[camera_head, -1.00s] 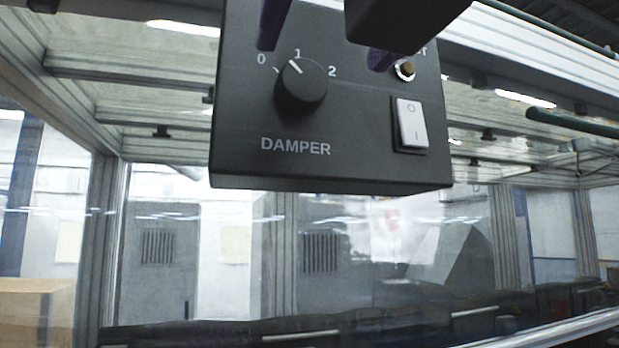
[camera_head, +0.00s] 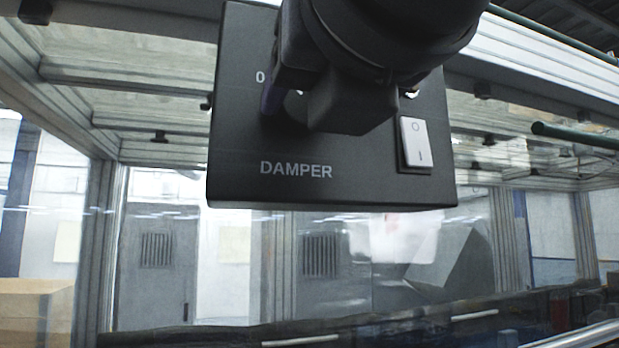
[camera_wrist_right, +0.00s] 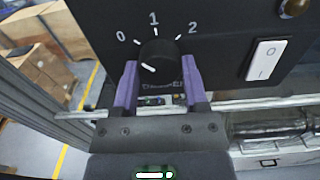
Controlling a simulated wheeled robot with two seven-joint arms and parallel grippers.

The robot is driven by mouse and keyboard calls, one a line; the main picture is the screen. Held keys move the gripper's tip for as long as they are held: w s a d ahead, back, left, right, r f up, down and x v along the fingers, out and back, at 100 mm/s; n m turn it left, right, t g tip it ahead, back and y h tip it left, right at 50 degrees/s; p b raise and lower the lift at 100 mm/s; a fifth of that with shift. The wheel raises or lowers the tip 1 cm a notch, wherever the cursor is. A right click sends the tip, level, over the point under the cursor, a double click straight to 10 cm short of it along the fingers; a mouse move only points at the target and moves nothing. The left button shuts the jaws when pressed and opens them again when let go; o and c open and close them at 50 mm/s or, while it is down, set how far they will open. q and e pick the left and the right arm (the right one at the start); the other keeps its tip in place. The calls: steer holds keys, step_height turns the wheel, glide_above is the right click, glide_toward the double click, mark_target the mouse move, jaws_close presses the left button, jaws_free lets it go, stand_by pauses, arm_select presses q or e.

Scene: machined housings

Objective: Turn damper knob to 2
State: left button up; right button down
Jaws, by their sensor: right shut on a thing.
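The dark control box carries a round black damper knob (camera_wrist_right: 160,55) with the labels 0, 1 and 2 above it. In the right wrist view the knob sits between the two purple fingers of my right gripper (camera_wrist_right: 158,76), which is shut on it. The white line on the knob's face slants to the upper left, on the 0 side. In the head view my right gripper (camera_head: 285,104) covers most of the knob and the labels 1 and 2; the 0 and the word DAMPER stay visible. My left gripper is not in view.
A white rocker switch (camera_head: 416,142) is on the box (camera_head: 235,150) to the right of the knob. A metal frame with clear panels surrounds the box. Cardboard boxes (camera_wrist_right: 42,45) stand on the floor at left in the wrist view.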

steer(key=m+b, duration=1)
steer(key=m, duration=0.7)
steer(key=shift+m, duration=0.4)
stand_by(0.6)
steer(key=shift+c, duration=0.6)
jaws_free()
steer(key=shift+s, duration=0.1)
steer(key=b+v, duration=0.2)
steer(key=v, duration=0.7)
steer(key=shift+s+d, duration=0.15)
steer(key=shift+s, duration=0.2)
steer(key=shift+r, duration=0.1)
